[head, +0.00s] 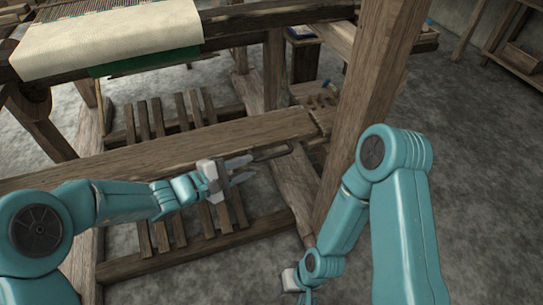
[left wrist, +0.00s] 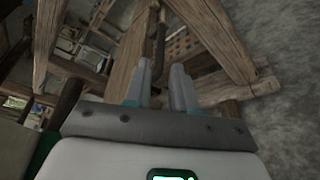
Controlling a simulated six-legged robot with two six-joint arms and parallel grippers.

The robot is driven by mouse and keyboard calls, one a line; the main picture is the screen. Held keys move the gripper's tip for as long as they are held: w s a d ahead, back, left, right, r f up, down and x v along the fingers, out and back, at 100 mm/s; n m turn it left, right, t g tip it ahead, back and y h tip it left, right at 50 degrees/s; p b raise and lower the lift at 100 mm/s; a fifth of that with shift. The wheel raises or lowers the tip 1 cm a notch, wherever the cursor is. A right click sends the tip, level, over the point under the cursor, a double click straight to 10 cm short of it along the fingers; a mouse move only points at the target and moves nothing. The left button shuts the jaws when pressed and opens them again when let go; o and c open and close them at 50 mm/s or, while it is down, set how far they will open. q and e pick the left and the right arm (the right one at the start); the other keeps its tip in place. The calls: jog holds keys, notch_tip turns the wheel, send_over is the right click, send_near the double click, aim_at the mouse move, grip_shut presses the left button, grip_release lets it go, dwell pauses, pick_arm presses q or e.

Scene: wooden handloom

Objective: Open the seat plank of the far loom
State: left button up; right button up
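The seat plank (head: 225,137) of the loom is a long brown board that runs across the middle of the head view, above the treadles. A dark handle (head: 273,153) sticks out at its right end. My left gripper (head: 244,169) is at the plank's near edge, just left of the handle, with its fingers apart and nothing between them. In the left wrist view the open fingers (left wrist: 160,85) point along a board, likely the plank (left wrist: 128,55). My right gripper (head: 297,285) hangs low at the bottom of the head view; its fingers are mostly hidden.
A thick loom post (head: 365,100) stands right of the plank, between my arms. Cream cloth (head: 110,40) lies over the beam at upper left. Slatted treadles (head: 170,115) lie below the plank. Open grey floor (head: 480,170) spreads at right; a shelf (head: 520,55) stands far right.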

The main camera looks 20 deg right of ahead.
aim_at(266, 159)
pick_arm(q)
jog(key=b+x, duration=0.1)
jog(key=x, duration=0.7)
jog(key=shift+w+d, duration=0.15)
jog(key=shift+d, duration=0.25)
grip_shut()
